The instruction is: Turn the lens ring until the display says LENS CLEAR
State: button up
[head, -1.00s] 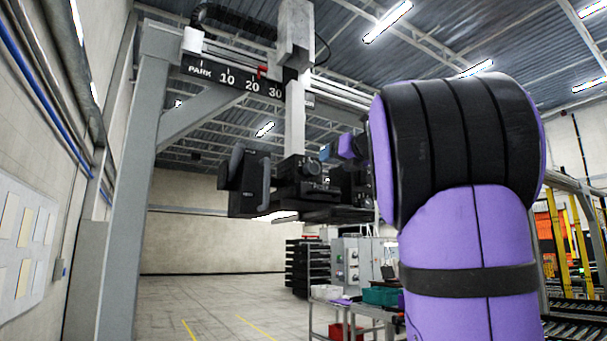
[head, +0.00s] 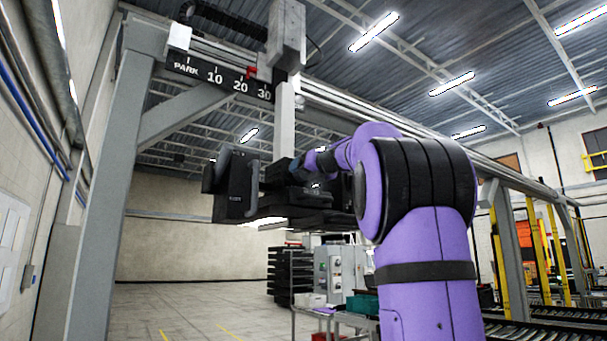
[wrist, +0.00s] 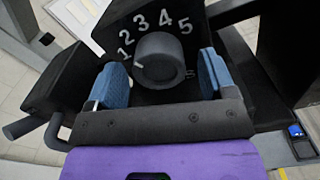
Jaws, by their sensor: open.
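The lens ring (wrist: 165,60) is a dark round knob on a black housing in the wrist view. White numerals 1 to 5 arc around its upper side, and a white mark on the ring sits at its left, toward the 1. My gripper (wrist: 160,80) is open, with one blue-padded finger on each side of the ring; I cannot tell whether either pad touches it. In the head view my gripper (head: 303,165) is at the black unit (head: 238,188) hanging from the gantry, and the ring is hidden there. I see no readable display.
The gantry post (head: 113,190) stands at the left, with a scale board (head: 222,77) marked PARK, 10, 20, 30 above. A black handle (wrist: 38,122) juts out at the wrist view's left. A cart (head: 335,315) stands beyond; the floor at left is clear.

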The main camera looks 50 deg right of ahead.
jog(key=shift+w+d, duration=0.15)
jog(key=shift+w, duration=0.55)
jog(key=shift+c, duration=0.2)
jog(key=c, duration=0.9)
jog(key=shift+n, duration=2.9)
